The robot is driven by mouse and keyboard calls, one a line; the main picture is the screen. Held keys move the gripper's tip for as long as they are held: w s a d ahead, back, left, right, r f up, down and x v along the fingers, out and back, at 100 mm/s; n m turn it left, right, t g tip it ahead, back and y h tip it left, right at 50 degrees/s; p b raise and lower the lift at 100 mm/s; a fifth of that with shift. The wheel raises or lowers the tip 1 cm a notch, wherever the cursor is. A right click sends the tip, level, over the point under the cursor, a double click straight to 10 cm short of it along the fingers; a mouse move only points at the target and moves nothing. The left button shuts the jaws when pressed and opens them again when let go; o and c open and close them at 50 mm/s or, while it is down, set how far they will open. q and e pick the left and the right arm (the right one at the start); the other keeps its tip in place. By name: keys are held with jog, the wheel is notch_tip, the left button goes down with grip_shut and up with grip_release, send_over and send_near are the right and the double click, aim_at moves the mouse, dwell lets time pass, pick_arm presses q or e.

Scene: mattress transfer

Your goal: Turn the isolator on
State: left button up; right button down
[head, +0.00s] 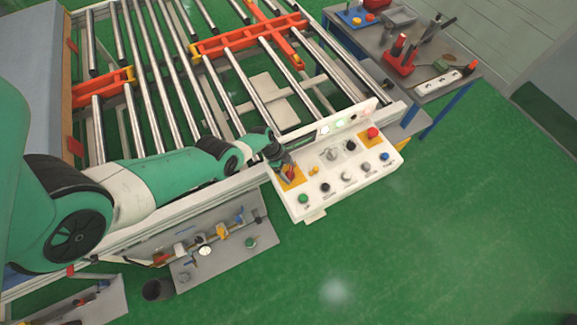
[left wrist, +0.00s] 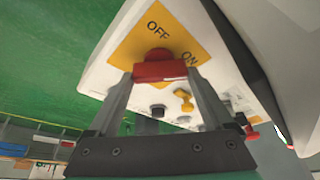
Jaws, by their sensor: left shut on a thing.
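The isolator is a red rotary handle (left wrist: 160,67) on a yellow plate (left wrist: 130,48) marked OFF and ON, at the corner of a white control panel (head: 318,187). In the head view the handle (head: 290,173) is partly hidden by my left gripper (head: 284,166). In the left wrist view my left gripper (left wrist: 160,80) has one finger on each side of the red handle and is shut on it. I cannot tell for certain which mark the handle points to. My right gripper is not in view.
The panel also carries a red button (head: 373,133) on yellow, a small yellow key-like switch (head: 314,170), several knobs and lit lamps. A roller conveyor (head: 200,95) with orange parts lies behind. A tool bench (head: 425,85) stands at back right. Green floor (head: 470,230) is clear at right.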

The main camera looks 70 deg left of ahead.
pick_arm(q)
jog(key=shift+m, duration=0.5)
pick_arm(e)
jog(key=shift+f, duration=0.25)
